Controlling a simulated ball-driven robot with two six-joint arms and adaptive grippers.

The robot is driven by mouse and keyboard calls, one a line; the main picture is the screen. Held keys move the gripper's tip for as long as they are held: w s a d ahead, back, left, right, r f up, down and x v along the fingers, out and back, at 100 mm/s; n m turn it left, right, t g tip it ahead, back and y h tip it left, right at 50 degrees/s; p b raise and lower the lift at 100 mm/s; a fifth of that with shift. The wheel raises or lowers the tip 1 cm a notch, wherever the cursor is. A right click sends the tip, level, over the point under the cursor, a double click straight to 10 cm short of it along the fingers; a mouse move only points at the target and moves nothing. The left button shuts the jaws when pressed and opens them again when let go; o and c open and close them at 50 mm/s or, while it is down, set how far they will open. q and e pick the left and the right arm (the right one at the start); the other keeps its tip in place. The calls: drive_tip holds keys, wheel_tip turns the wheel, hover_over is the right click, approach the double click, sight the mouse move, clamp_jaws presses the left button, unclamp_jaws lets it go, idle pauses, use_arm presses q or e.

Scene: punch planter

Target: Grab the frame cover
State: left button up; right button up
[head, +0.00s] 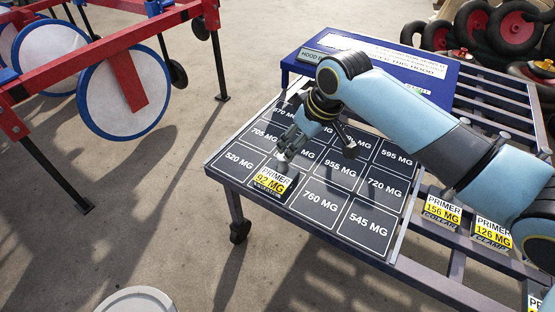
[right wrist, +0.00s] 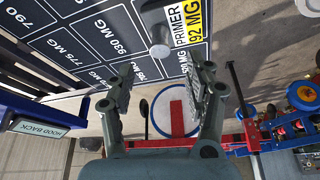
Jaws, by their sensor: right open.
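No part reads clearly as a frame cover. In the head view my right gripper (head: 290,146) is above the grid, close behind the label. My left gripper is not in view.
The grid (head: 320,203) lies on a slatted cart. Pieces labelled 156 MG (head: 443,210) and 126 MG (head: 492,232) sit to its right. A blue hood (head: 440,84) stands behind. Red planter frames with white discs (head: 125,92) are at left; open floor lies between.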

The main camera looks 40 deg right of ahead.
sight(282, 159)
drive_tip(key=b+x, duration=0.1)
drive_tip(key=x, duration=0.2)
drive_tip(key=b+x, duration=0.1)
drive_tip(key=x, duration=0.1)
drive_tip(key=shift+w+d+f+b, duration=0.15)
drive_tip(key=shift+w+b, duration=0.15)
drive_tip(key=shift+w, duration=0.05)
drive_tip(key=shift+w+f, duration=0.15)
drive_tip(key=shift+f, duration=0.1)
drive_tip(key=b+x, duration=0.2)
drive_tip(key=shift+w+a+f, duration=0.2)
drive_tip(key=shift+a+f, duration=0.05)
drive_tip(key=shift+f, duration=0.1)
drive_tip(key=shift+b+x, duration=0.45)
drive_tip(key=shift+x, duration=0.3)
drive_tip(key=shift+w, duration=0.2)
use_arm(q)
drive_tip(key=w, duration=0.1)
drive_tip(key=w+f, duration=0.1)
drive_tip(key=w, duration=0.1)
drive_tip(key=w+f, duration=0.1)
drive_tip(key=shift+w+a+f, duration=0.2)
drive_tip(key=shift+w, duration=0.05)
use_arm(e)
clamp_jaws()
